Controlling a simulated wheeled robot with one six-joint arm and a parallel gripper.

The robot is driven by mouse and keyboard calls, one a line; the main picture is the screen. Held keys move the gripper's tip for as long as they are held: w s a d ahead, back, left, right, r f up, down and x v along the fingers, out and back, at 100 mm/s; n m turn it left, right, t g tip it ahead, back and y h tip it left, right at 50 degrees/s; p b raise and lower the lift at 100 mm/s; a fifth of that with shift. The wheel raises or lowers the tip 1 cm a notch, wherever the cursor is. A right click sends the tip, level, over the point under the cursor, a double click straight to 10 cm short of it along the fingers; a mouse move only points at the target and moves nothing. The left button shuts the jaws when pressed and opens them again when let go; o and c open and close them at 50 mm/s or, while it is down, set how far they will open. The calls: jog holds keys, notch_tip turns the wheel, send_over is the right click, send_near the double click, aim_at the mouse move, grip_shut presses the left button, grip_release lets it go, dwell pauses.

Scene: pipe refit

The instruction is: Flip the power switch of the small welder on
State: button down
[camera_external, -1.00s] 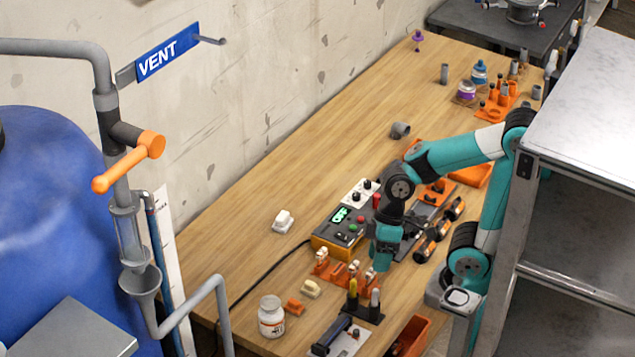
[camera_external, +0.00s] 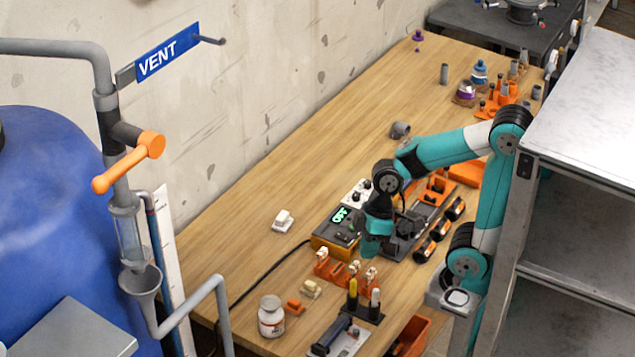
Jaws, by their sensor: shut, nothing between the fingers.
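The small welder (camera_external: 327,246) is an orange and dark box with a lit green display (camera_external: 340,214), standing on the wooden bench near its front middle. My gripper (camera_external: 371,250) points down at the welder's right front end and covers part of its top. The gripper is shut with nothing in it. I cannot tell whether its tip touches the welder. The power switch cannot be made out; the arm hides part of the welder's panel.
An orange rack with white pieces (camera_external: 345,271) stands just in front of the welder. Orange-ended dark cylinders (camera_external: 424,250) lie to the right. A white jar (camera_external: 271,317) stands at the front left. A metal shelf (camera_external: 585,110) bounds the right. The bench's left back is clear.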

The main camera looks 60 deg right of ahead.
jog(key=w+d+f+n+t+h, duration=0.1)
jog(key=w+d+f+n, duration=0.1)
jog(key=w+d, duration=0.35)
jog(key=w+d+f+n+h, duration=0.1)
jog(key=w+d+n, duration=0.2)
jog(key=w+d, duration=0.3)
jog(key=n+h, duration=0.2)
jog(key=n, duration=0.3)
send_over(338, 234)
jog(key=s, duration=0.2)
notch_tip(338, 234, down, 5)
jog(key=shift+s+d+b, duration=0.1)
jog(key=shift+s+b, duration=0.1)
jog(key=shift+b, duration=0.2)
jog(key=shift+f, duration=0.1)
jog(key=f, duration=0.4)
jog(key=w+f, duration=0.1)
jog(key=f, duration=0.4)
jog(key=w+f+p, duration=0.1)
jog(key=f, duration=0.3)
jog(key=shift+f, duration=0.35)
